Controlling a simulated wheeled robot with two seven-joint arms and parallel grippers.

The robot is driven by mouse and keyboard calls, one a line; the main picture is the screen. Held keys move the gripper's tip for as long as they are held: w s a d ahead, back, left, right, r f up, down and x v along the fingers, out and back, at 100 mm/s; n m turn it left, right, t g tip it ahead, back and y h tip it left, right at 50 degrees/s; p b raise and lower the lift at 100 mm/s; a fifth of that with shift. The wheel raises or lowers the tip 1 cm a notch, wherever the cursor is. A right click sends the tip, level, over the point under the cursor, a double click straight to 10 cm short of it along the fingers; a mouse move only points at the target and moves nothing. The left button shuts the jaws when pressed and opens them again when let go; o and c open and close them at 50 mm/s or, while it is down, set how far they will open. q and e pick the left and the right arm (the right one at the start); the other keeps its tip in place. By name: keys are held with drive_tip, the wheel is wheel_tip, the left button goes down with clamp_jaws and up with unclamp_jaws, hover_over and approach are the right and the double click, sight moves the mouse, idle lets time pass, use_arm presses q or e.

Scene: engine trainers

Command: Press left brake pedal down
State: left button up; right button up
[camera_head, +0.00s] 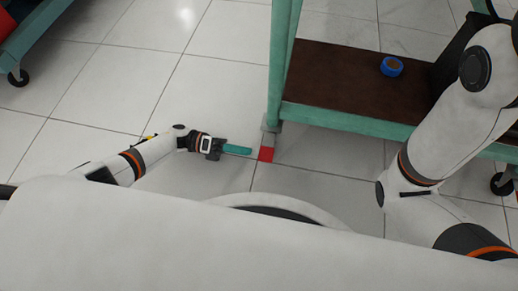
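The left brake pedal (266,154) is a small red plate low at the foot of the green stand's left front leg. It is by the floor, under a grey fitting. My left gripper (248,150) is just to the left of the pedal, its teal fingers pointing right towards it. Nothing is seen held. My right arm comes up at the right, and its gripper is not in view.
The green stand (345,121) has a dark brown shelf (335,82) with a blue tape roll (391,66) on it. A black caster (502,184) shows at the right. Another green cart (38,27) is at the upper left. The tiled floor between is clear.

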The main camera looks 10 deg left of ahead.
use_arm(q)
drive_tip(key=shift+a, duration=1.4)
